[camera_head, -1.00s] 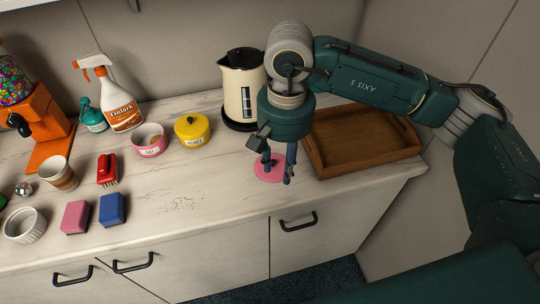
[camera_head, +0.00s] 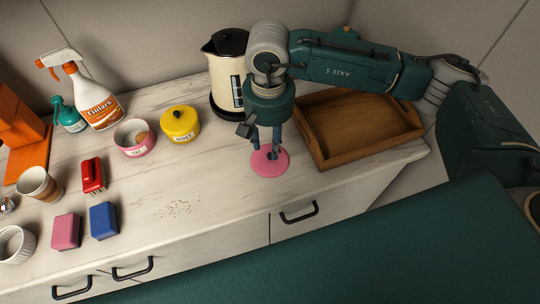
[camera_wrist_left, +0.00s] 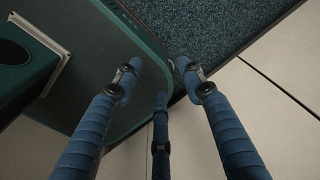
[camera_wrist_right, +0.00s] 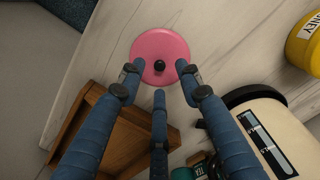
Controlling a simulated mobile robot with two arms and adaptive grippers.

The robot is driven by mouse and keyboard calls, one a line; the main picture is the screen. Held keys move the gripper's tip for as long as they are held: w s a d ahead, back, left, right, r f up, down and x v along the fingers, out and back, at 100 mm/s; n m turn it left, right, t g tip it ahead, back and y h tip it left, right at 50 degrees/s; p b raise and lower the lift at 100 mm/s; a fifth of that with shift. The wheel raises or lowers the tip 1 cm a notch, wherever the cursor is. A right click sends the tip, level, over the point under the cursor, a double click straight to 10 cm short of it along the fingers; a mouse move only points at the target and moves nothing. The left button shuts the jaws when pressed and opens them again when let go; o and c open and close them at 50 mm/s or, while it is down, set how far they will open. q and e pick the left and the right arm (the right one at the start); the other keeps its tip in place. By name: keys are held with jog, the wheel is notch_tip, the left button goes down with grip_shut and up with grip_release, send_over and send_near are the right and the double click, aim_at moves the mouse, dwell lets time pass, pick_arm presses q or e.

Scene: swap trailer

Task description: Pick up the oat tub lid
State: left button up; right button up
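The oat tub lid (camera_head: 270,163) is a pink disc with a dark knob, lying on the counter near its front edge, left of the wooden tray. It also shows in the right wrist view (camera_wrist_right: 152,47). My right gripper (camera_head: 265,150) points down over the lid with its fingers apart. In the right wrist view its open fingertips (camera_wrist_right: 158,78) are on either side of the knob's near side, with nothing between them. The pink oat tub (camera_head: 135,140) stands open at the left.
The wooden tray (camera_head: 318,151) stands just right of the lid and the cream kettle (camera_head: 222,75) behind it. The yellow honey tub (camera_head: 180,125) stands back left. Crumbs (camera_head: 180,208) lie on the counter, with sponges (camera_head: 103,220) further left.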

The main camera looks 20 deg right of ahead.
aim_at(270, 154)
jog(key=f+p, duration=0.1)
jog(key=f, duration=0.1)
jog(key=f+p, duration=0.1)
jog(key=shift+w+d+f, duration=0.15)
jog(key=shift+d+f, duration=0.05)
jog(key=shift+f, duration=0.7)
pick_arm(q)
jog(key=w+r, duration=0.2)
jog(key=shift+d+r, duration=0.1)
jog(key=shift+r, duration=0.25)
pick_arm(e)
grip_shut()
